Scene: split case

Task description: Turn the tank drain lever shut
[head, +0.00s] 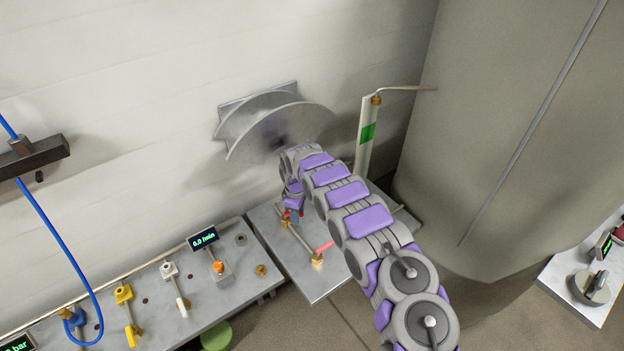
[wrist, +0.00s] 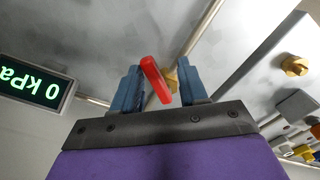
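A red lever handle (wrist: 155,80) shows in the wrist view between the two blue fingers of my gripper (wrist: 160,85), slanting across the gap. A brass fitting (wrist: 172,82) is just behind it. The fingers stand apart, with a gap on the right side of the handle; I cannot tell whether the left finger touches it. In the head view my gripper (head: 293,214) is low over the small grey bench plate, partly hidden by my arm. A pinkish-red lever (head: 325,247) sits by a brass fitting on a pipe there. I cannot tell which lever is the tank drain.
The large grey tank (head: 480,150) stands to the right. A post with a green band (head: 367,133) and a curved metal wall fixture (head: 275,130) are close to my arm. The left panel (head: 235,277) carries several valves. A "0 kPa" display (wrist: 38,90) shows inverted in the wrist view.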

